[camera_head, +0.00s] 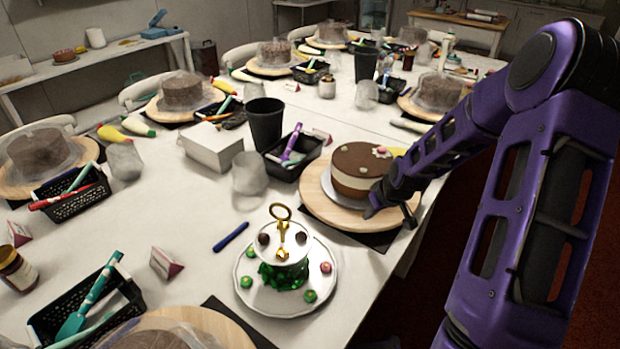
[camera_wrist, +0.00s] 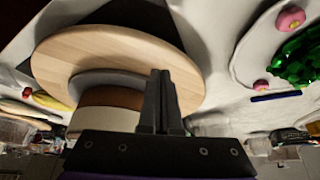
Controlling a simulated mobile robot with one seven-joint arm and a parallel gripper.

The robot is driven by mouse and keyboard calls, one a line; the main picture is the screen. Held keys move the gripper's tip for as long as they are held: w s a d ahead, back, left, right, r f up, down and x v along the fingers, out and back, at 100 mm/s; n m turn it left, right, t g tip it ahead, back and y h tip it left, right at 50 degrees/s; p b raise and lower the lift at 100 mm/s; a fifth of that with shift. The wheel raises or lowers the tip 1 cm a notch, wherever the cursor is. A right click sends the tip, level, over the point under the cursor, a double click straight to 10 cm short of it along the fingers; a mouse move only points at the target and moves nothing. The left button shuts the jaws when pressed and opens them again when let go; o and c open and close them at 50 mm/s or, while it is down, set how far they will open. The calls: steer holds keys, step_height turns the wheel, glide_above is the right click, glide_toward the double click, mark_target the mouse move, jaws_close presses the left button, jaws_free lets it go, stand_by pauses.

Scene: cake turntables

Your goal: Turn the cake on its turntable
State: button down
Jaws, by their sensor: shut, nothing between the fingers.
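The cake (camera_head: 352,163) has a brown top, a pale band and small decorations. It sits on a grey board on the round wooden turntable (camera_head: 314,199), near the table's right edge. My gripper (camera_head: 371,212) is low at the near side of the cake, over the turntable's front rim, and my arm partly covers the cake's right side. In the wrist view, the shut, empty fingers (camera_wrist: 161,76) overlap the turntable (camera_wrist: 75,52) and the cake (camera_wrist: 97,118) appears behind them. I cannot tell whether the fingertips touch the wood.
A plate stand (camera_head: 246,290) with sweets stands left of the turntable. A black basket (camera_head: 300,160), a dark cup (camera_head: 265,122) and a white box (camera_head: 211,146) stand behind. A blue pen (camera_head: 231,237) lies on the table. Other cakes on turntables fill the table's far and left sides.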

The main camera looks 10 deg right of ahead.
steer(key=shift+a, duration=0.3)
steer(key=w+a+b, duration=0.1)
steer(key=a, duration=0.1)
steer(key=w+a+b, duration=0.1)
steer(key=w+a, duration=0.1)
steer(key=a, duration=0.1)
steer(key=w+a+b, duration=0.2)
steer(key=a, duration=0.1)
steer(key=shift+w+f, duration=0.1)
steer(key=shift+w+a, duration=0.1)
steer(key=shift+a, duration=0.05)
